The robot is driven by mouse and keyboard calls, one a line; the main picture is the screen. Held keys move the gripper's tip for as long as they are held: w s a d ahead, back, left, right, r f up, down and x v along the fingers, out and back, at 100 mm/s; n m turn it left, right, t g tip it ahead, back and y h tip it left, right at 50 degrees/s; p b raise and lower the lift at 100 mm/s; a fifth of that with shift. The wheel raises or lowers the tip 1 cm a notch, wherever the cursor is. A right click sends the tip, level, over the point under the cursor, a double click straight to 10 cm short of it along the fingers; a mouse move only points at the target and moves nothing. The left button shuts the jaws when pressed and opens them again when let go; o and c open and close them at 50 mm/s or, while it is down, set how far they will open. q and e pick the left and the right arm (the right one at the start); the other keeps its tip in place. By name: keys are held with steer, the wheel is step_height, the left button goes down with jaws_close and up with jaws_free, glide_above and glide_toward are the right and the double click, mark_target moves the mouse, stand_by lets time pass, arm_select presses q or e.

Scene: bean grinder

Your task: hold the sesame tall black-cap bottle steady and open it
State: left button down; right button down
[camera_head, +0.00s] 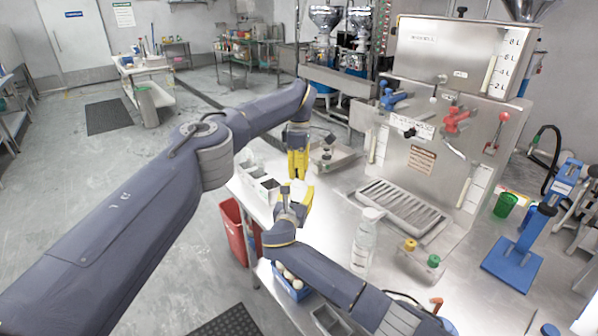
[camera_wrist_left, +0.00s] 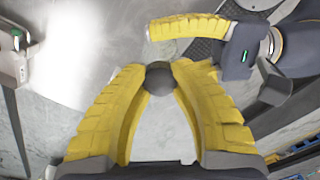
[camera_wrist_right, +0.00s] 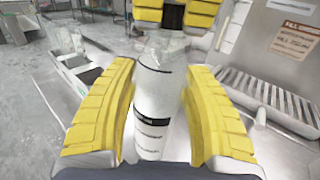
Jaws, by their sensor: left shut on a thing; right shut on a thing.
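The tall bottle (camera_wrist_right: 152,110) stands between the fingers of my right gripper (camera_wrist_right: 160,72) in the right wrist view, white with dark bands and label text too small to read. My right gripper is shut on its body. The black cap (camera_wrist_right: 173,15) shows at the top of that view, between the yellow fingers of my left gripper. In the left wrist view the round cap (camera_wrist_left: 160,78) sits between the tips of my left gripper (camera_wrist_left: 161,67), which is shut on it from above. In the head view the left gripper (camera_head: 298,174) is above the right one (camera_head: 293,196); the bottle is mostly hidden there.
A clear white-topped bottle (camera_head: 364,245) stands on the steel table (camera_head: 335,215), right of the grippers. White bins (camera_head: 263,183) line the table's left edge. The steel machine (camera_head: 430,130) with its drip tray (camera_head: 404,210) stands at the back right. A red bin (camera_head: 234,230) is below the edge.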

arm_select(q)
steer(key=n, duration=3.2)
steer(key=shift+r, duration=0.1)
steer(key=n, duration=0.4)
steer(key=shift+n, duration=0.3)
steer(key=n, duration=0.9)
